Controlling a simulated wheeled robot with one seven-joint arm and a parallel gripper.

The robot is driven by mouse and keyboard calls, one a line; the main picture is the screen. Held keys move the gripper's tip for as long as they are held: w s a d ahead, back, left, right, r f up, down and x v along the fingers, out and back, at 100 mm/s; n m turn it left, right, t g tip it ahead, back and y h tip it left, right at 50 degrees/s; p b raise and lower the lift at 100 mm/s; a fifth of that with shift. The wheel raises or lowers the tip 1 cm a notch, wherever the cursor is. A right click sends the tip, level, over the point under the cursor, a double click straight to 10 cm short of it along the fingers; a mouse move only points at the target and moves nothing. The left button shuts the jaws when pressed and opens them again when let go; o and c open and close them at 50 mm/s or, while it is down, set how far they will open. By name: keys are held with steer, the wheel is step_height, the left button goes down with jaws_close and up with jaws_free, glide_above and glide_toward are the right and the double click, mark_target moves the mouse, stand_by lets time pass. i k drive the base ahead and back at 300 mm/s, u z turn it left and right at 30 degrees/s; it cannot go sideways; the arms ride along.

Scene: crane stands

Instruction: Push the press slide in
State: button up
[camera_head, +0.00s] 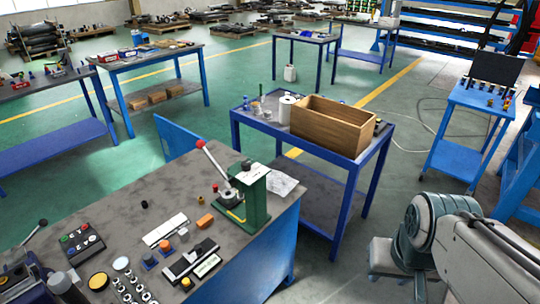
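A green hand press (255,198) stands upright near the right end of the grey-topped workbench (125,200). Its lever (213,160) slants up to the left and ends in a red knob. A small round grey part with a yellow-edged plate sits at the press's lower front; I cannot tell from here how far the slide stands out. My arm (470,250) is at the lower right, over the floor and well clear of the press. My gripper cannot be made out, so its opening does not show.
Small parts, an orange block (205,221), a black-and-white device (190,262) and a button box (82,242) lie left of and before the press. A blue table (250,130) with a wooden box (332,124) stands behind.

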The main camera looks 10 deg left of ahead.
mark_target(230, 201)
steer(key=z, duration=0.25)
steer(key=i, duration=0.8)
steer(key=u, duration=0.75)
steer(key=i, duration=0.8)
steer(key=u, duration=0.95)
